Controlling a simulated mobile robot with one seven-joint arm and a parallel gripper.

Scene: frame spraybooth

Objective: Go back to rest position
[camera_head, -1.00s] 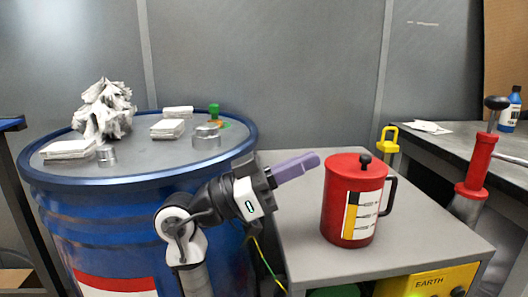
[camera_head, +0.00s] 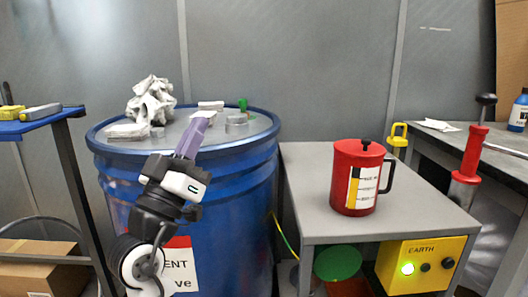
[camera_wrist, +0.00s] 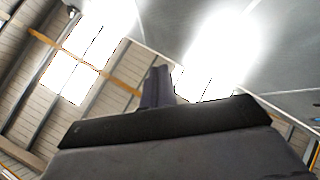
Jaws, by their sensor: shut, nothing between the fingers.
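My gripper (camera_head: 196,134) is in front of the blue drum, with its purple fingers pointing up and a little right. The fingers are together and hold nothing. In the wrist view the gripper's fingers (camera_wrist: 157,86) point up toward a ceiling with bright lights, with nothing between them. The arm rises from the bottom left of the head view and hides part of the drum's front and label.
A blue drum (camera_head: 240,185) bears a crumpled white rag (camera_head: 150,100), white pads and small metal tins. A red canister (camera_head: 352,180) stands on a grey table (camera_head: 300,165) to the right, above a yellow EARTH box (camera_head: 415,265). A blue shelf (camera_head: 40,122) is at left.

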